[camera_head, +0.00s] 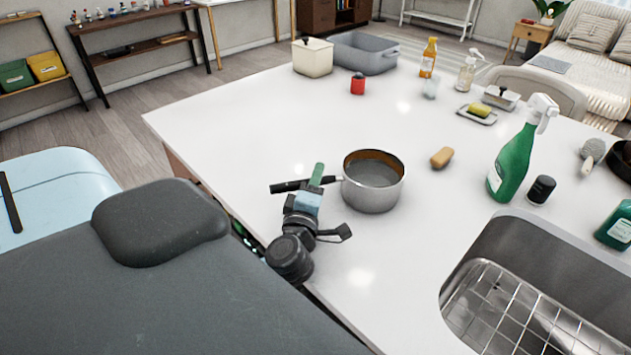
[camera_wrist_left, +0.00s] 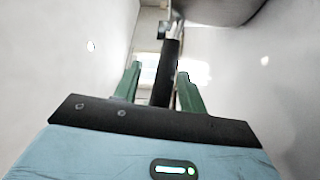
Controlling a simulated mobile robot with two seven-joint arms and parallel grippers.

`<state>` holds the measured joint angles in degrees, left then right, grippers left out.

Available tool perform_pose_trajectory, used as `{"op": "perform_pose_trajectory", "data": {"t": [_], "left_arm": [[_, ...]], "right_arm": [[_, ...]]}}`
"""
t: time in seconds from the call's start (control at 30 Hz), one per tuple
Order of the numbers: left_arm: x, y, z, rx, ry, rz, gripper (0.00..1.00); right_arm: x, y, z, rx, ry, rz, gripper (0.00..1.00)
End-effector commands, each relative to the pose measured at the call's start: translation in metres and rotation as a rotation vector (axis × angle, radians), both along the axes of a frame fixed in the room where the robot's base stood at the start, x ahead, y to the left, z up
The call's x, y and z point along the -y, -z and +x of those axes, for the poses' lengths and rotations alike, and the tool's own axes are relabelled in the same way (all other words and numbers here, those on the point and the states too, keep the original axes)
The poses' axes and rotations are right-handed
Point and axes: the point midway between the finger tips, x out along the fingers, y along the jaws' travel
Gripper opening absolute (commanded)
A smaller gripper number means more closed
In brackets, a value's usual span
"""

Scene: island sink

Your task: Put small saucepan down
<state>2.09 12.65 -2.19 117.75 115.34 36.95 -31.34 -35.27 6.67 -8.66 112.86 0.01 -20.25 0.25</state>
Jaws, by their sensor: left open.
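The small saucepan (camera_head: 372,192), steel with a black handle, appears to rest upright on the white island counter (camera_head: 260,120). Its handle points left in the head view. My left gripper (camera_head: 316,179) is at the handle, low over the counter's near left edge. In the left wrist view the dark handle (camera_wrist_left: 167,75) lies between the two green fingers of my left gripper (camera_wrist_left: 159,78), which are open with a gap at each side. The underside of the pan body (camera_wrist_left: 215,8) shows at the top there. My right gripper is not in view.
A sponge-like tan block (camera_head: 442,158) lies right of the pan, and a green spray bottle (camera_head: 512,165) stands further right. A sink (camera_head: 535,235) with a wire rack is at the front right. Counter left of the pan is clear.

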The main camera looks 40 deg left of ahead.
Motion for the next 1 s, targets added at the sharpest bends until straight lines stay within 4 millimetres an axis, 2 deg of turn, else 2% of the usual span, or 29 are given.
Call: {"op": "perform_pose_trajectory", "data": {"t": [0.53, 0.7, 1.0], "left_arm": [[0.046, 0.016, -0.086, -0.011, 0.002, -0.004, 0.41], [0.053, 0.016, -0.100, -0.007, 0.000, -0.002, 0.41], [0.055, 0.014, -0.103, -0.003, 0.000, -0.001, 0.41]], "right_arm": [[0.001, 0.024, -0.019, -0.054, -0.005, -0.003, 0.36], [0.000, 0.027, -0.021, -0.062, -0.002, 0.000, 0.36], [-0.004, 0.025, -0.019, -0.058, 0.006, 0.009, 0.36]]}}
